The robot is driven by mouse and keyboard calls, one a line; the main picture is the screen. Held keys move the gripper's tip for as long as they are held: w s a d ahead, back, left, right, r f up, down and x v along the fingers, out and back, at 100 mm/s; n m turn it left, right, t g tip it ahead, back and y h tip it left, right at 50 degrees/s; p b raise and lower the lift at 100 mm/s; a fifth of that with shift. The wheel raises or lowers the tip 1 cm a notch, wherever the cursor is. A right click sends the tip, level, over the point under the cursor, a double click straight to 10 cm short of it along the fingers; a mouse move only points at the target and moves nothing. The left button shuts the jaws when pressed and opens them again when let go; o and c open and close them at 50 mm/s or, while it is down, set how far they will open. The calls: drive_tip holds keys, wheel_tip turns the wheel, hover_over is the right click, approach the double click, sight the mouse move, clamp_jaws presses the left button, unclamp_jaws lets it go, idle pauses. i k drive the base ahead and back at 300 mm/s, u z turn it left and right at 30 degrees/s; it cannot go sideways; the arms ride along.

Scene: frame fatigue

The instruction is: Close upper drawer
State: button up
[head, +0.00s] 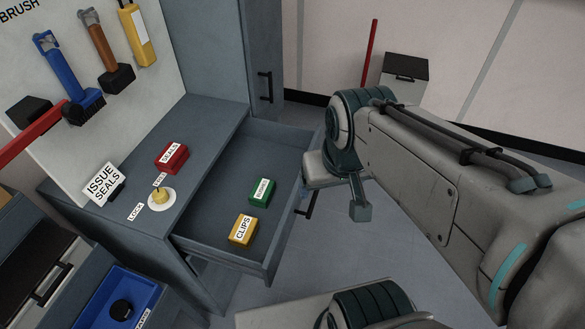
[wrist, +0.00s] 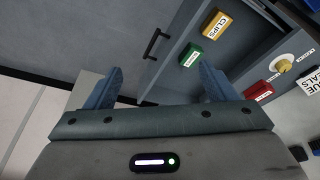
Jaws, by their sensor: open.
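The upper drawer (head: 222,258) is pulled out from the grey cabinet (head: 190,125). A green box (head: 262,192) and a yellow box labelled CLIPS (head: 242,230) lie inside it. In the wrist view the handle (wrist: 154,44) shows beyond and between my fingers. My gripper (wrist: 160,85) is open and empty, with its two blue fingers wide apart. In the head view my gripper (head: 360,210) is just right of the drawer front. I cannot tell whether it touches the drawer.
On the cabinet top stand a red SEALS box (head: 171,158), a yellow knob (head: 160,196) on a white disc and an ISSUE SEALS sign (head: 103,184). Brushes hang on the board behind. A blue tray (head: 120,295) is at lower left. Open floor (head: 390,245) lies right of the drawer.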

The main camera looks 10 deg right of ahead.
sight(266, 149)
drive_tip(key=u, duration=0.55)
drive_tip(key=k, duration=1.3)
drive_tip(key=z, duration=0.1)
drive_tip(key=i, duration=0.85)
drive_tip(key=z, duration=0.8)
